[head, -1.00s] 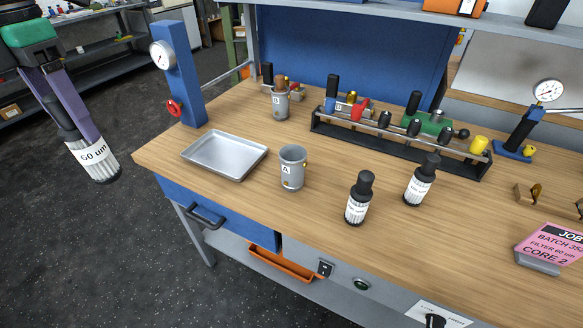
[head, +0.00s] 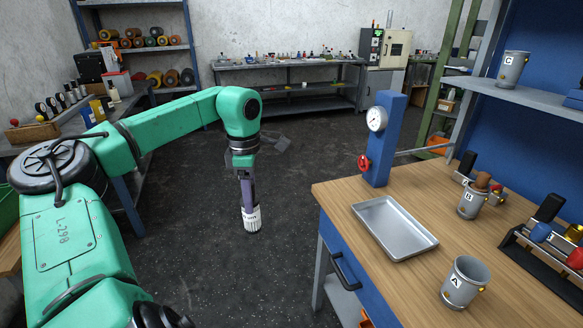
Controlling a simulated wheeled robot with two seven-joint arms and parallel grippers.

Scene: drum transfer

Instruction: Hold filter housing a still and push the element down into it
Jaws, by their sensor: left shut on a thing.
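The filter housing a (head: 464,283) is a grey metal cup marked A, standing upright on the wooden bench near its front edge. Its open top faces up and it looks empty. My left gripper (head: 247,205) hangs over the floor to the left of the bench, pointing down. It is shut on a filter element (head: 251,218), a white pleated cylinder with a printed label and a dark top. The element is well away from the housing. My right gripper is out of view.
A metal tray (head: 393,228) lies on the bench (head: 337,193) left of housing a. A blue post with a gauge and red valve (head: 381,140) stands behind it. Housing B (head: 472,203) stands farther back, housing C (head: 512,69) on a shelf. A black rack (head: 545,262) is at right.

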